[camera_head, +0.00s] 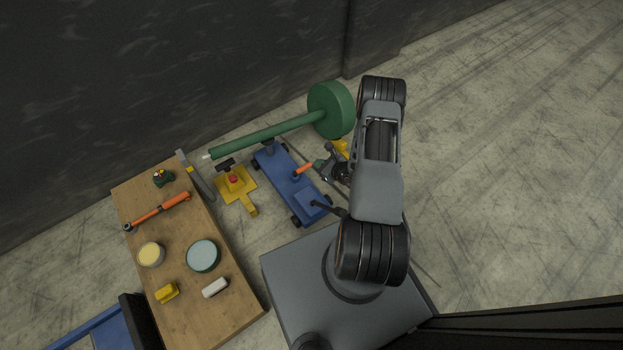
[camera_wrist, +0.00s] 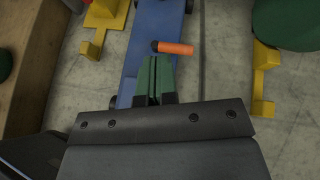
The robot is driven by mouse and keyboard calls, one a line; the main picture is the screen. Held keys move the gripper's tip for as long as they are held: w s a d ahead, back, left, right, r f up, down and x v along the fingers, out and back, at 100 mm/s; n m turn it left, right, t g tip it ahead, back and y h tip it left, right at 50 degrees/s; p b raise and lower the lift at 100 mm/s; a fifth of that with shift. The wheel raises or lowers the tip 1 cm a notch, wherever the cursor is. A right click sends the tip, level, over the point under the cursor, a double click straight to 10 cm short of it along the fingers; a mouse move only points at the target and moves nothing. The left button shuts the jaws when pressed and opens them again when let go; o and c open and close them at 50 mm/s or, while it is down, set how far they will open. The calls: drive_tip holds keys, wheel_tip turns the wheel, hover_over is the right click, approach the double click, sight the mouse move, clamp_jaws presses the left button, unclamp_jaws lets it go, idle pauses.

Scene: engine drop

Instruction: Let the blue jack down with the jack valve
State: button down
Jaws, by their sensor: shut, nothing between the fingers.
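The blue jack (camera_head: 287,184) lies on the floor beside the workbench; its body also shows in the wrist view (camera_wrist: 150,22). The jack valve is a short orange lever (camera_head: 304,168) with a dark end, lying across the jack; it is close in the wrist view (camera_wrist: 176,48). My gripper (camera_head: 317,163) is just right of the lever in the head view. In the wrist view its green fingers (camera_wrist: 153,62) are shut and empty, with the tips just below the lever. I cannot tell whether they touch it.
A green shaft with a large disc (camera_head: 331,110) lies beyond the jack. A yellow stand (camera_head: 235,182) is left of it, another yellow piece (camera_wrist: 263,85) right. The wooden bench (camera_head: 185,240) holds tools and tins. Floor at the far right is clear.

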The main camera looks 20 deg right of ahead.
drive_tip(key=s+d+f+m+h+b, duration=0.2)
drive_tip(key=s+d+f+m+h, duration=0.1)
drive_tip(key=f, duration=0.7)
drive_tip(key=b, duration=0.6)
approach(302, 171)
drive_tip(key=w+d+f, duration=0.3)
drive_tip(key=w+f, duration=0.1)
drive_tip(key=w, duration=0.1)
drive_tip(key=shift+w+a+f+b, duration=0.15)
drive_tip(key=shift+w, duration=0.2)
drive_tip(key=shift+w+a+f+b, duration=0.15)
drive_tip(key=shift+w+a, duration=0.05)
drive_tip(key=shift+w, duration=0.15)
drive_tip(key=shift+w+y, duration=0.1)
drive_tip(key=shift+y, duration=0.2)
